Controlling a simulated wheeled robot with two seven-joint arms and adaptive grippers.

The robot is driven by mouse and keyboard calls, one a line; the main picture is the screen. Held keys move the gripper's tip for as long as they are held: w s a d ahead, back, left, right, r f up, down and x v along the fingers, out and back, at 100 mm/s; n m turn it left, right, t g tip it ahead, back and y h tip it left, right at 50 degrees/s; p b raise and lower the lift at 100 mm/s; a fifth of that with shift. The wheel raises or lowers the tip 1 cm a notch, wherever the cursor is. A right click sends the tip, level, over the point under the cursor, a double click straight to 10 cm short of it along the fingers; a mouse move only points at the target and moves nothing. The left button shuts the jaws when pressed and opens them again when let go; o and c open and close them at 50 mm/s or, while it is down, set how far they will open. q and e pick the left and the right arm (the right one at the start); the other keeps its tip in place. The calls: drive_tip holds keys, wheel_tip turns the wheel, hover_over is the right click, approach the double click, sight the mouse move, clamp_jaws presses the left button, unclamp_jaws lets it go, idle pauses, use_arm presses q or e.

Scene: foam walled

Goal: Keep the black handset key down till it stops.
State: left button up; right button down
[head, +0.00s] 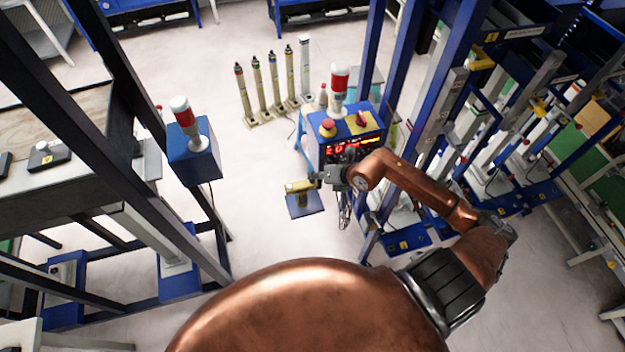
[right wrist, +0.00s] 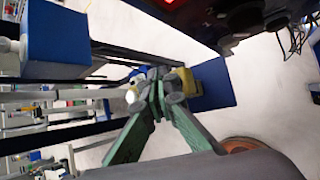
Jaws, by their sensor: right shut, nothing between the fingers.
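A yellow handset-like part (head: 300,186) sits on a blue base plate (head: 305,204) below and left of the control box. My right gripper (head: 315,177) is just above it and at its right end. In the right wrist view the green-grey fingers of my right gripper (right wrist: 160,84) are closed together, with nothing between them. The yellow part (right wrist: 188,82) shows right behind the fingertips. I cannot tell whether they touch it. The black key cannot be made out; the fingers may hide it. My left gripper is not in view.
A blue control box (head: 345,135) with a red display, a red button and a red-and-white lamp stands just behind the gripper. Several slim posts (head: 272,85) stand behind left. Blue frame uprights (head: 400,60) rise at right. Pale floor (head: 255,225) is clear at left.

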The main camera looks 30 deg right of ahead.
drive_tip(key=shift+f+b, duration=0.35)
drive_tip(key=shift+f, duration=0.3)
idle(1.4)
idle(1.6)
drive_tip(key=shift+r+p, duration=0.8)
drive_tip(key=shift+r, duration=0.25)
wheel_tip(320, 180, up, 5)
drive_tip(key=p, duration=0.4)
drive_tip(key=shift+r, duration=0.1)
